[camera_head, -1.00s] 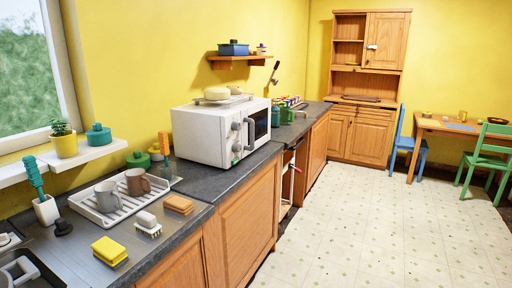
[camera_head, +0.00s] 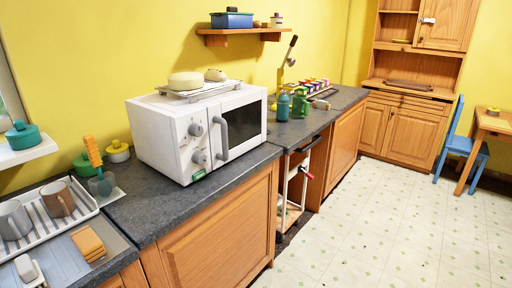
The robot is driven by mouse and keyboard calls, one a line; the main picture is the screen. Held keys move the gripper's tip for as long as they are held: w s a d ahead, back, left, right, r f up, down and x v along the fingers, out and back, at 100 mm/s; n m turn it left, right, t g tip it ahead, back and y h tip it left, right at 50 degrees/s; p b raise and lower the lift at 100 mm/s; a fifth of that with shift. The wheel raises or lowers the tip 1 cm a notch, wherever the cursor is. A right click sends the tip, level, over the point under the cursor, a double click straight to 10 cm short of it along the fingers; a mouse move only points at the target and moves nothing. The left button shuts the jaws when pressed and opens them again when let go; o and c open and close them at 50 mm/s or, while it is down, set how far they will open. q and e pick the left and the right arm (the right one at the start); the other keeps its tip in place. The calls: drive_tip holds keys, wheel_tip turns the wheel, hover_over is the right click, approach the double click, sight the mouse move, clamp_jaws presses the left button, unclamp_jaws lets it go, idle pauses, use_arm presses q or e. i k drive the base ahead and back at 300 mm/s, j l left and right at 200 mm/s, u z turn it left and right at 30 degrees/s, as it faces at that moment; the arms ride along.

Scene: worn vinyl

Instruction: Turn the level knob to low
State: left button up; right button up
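Two round grey knobs sit on that panel: an upper knob (camera_head: 196,129) and a lower knob (camera_head: 199,157). I cannot read their markings or tell which one is the level knob. A grey door handle (camera_head: 221,138) stands to the right of the knobs, beside the dark door window. A small green label is below the lower knob. Neither of my grippers is in view.
The counter (camera_head: 150,212) runs along the yellow wall. A dish rack (camera_head: 40,215) with two mugs is at lower left. A rack with food (camera_head: 207,90) sits on the microwave. The vinyl floor (camera_head: 370,225) at right is clear.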

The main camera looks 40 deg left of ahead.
sight(197, 158)
drive_tip(key=i+l+u, duration=0.1)
drive_tip(key=i+u, duration=0.3)
drive_tip(key=i+l+u, duration=0.4)
drive_tip(key=i, duration=0.2)
drive_tip(key=i+l+u, duration=0.4)
drive_tip(key=i+j, duration=0.05)
drive_tip(key=j, duration=0.05)
